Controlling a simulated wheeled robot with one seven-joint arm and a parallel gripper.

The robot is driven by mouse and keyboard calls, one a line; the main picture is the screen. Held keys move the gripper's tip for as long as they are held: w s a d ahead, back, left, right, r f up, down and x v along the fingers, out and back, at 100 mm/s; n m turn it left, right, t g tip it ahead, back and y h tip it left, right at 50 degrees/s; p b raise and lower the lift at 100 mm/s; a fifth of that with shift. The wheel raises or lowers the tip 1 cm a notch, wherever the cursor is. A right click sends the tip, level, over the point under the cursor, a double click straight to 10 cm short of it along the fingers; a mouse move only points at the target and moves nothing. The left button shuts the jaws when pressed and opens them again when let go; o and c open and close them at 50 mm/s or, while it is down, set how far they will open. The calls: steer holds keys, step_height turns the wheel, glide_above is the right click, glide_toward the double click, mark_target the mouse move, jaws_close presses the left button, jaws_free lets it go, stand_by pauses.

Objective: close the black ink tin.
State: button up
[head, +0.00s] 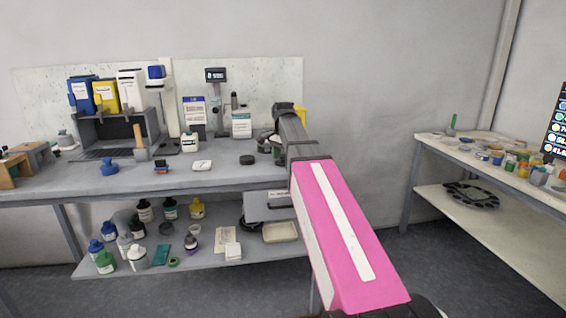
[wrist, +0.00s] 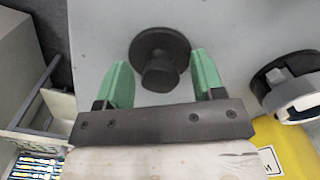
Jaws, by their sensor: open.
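A dark round disc with a thick knob (wrist: 160,52) lies on the grey bench top in the wrist view; it looks like a lid, perhaps that of the black ink tin. My gripper (wrist: 162,82) is open, its two green fingers apart on either side of the knob, with nothing held. I cannot tell their height above it. In the head view a low black round thing (head: 248,159) sits on the bench; I cannot tell whether it is the tin or the lid. My gripper is not clearly visible there, hidden by my arm.
A black-and-white round container (wrist: 291,88) and a yellow labelled thing (wrist: 287,142) are close on the right in the wrist view. The bench edge and drawer are at its left. A white pad (head: 202,165) lies on the bench. The lower shelf (head: 190,262) holds several bottles.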

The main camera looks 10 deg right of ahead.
mark_target(283, 155)
steer(key=shift+f, duration=0.2)
steer(key=c, duration=1)
steer(key=shift+r, duration=0.2)
step_height(283, 155, up, 4)
steer(key=shift+f, duration=0.1)
steer(key=s+a+r, duration=0.4)
steer(key=a+r, duration=0.3)
steer(key=a, duration=0.4)
steer(key=shift+w+a+f, duration=0.35)
steer(key=shift+w+a, duration=0.15)
steer(key=shift+w, duration=0.75)
steer(key=shift+w+a+f, duration=0.3)
steer(key=shift+w+a, duration=0.15)
steer(key=shift+w, duration=0.8)
steer(key=shift+w+a+f, duration=0.35)
steer(key=shift+w+a, duration=0.15)
steer(key=shift+w, duration=0.75)
